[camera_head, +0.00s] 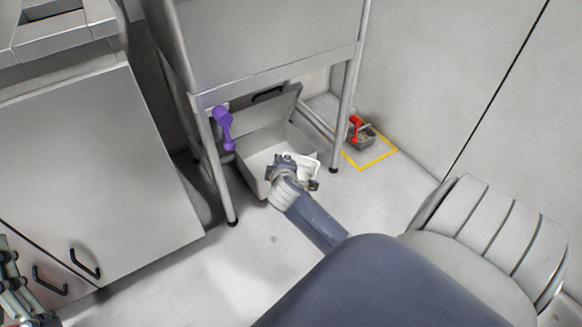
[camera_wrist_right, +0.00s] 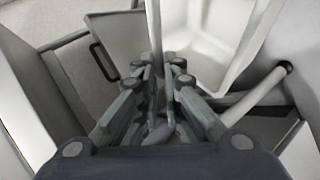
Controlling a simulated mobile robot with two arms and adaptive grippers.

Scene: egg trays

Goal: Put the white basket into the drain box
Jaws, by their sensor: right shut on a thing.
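The white basket (camera_head: 306,168) is gripped by my right gripper (camera_head: 284,162) at the front right part of the drain box. The grey drain box (camera_head: 249,166) stands open on the floor under a metal table. The basket overlaps the box's front right side in the head view; I cannot tell how deep it sits. In the right wrist view the fingers (camera_wrist_right: 163,65) are closed together on the basket's wall, with its white inside (camera_wrist_right: 205,25) at upper right. My left gripper (camera_head: 14,285) shows only partly at the lower left edge; its fingertips are unclear.
The table's legs (camera_head: 213,165) stand on both sides of the box. A purple-handled tool (camera_head: 224,127) hangs at the left leg. The front floor is clear.

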